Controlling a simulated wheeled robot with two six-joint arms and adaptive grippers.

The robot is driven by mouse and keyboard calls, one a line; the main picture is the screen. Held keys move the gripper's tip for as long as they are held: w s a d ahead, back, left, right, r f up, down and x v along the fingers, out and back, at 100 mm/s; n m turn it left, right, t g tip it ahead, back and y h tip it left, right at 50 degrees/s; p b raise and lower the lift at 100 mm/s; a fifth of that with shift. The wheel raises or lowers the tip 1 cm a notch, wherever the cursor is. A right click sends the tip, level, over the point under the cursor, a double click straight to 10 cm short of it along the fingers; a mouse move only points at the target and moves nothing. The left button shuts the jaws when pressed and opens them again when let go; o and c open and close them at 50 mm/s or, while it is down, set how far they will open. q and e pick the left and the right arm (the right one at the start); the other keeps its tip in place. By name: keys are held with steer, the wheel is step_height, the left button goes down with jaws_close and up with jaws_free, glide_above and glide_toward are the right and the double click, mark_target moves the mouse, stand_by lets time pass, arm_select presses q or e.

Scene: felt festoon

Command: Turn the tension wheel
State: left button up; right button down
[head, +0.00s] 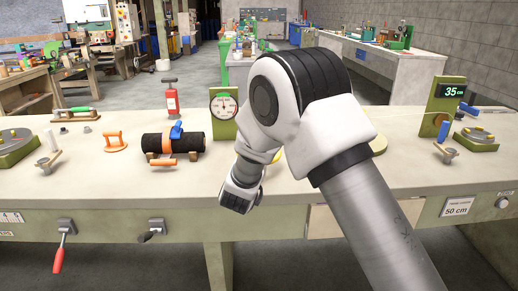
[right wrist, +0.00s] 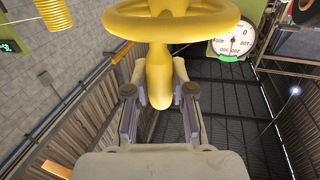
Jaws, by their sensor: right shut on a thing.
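The tension wheel (right wrist: 170,14) is a yellow ring at the top of the right wrist view, with a rounded yellow handle (right wrist: 158,75) pointing toward my gripper. My right gripper (right wrist: 159,92) is shut on this handle, with one finger on each side. In the head view my right arm hides nearly all of the wheel; only a small yellow sliver (head: 279,156) shows beside it. The right gripper itself is hidden there too. A round dial gauge on a green plate (head: 224,104) stands behind the arm; it also shows in the right wrist view (right wrist: 232,40). My left gripper is out of view.
A black roll with an orange band (head: 174,142) lies on the bench (head: 110,178) left of my arm. A yellow coil (right wrist: 53,12) hangs in the wrist view.

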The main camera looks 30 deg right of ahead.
steer(key=c, duration=1)
jaws_free()
steer(key=shift+o, duration=0.2)
steer(key=v, duration=0.6)
steer(key=shift+s+a+r, duration=0.1)
steer(key=shift+s+a, duration=0.05)
steer(key=shift+a, duration=0.1)
steer(key=shift+s+a, duration=0.3)
steer(key=shift+s, duration=0.1)
steer(key=shift+d, duration=0.1)
steer(key=shift+c, duration=0.4)
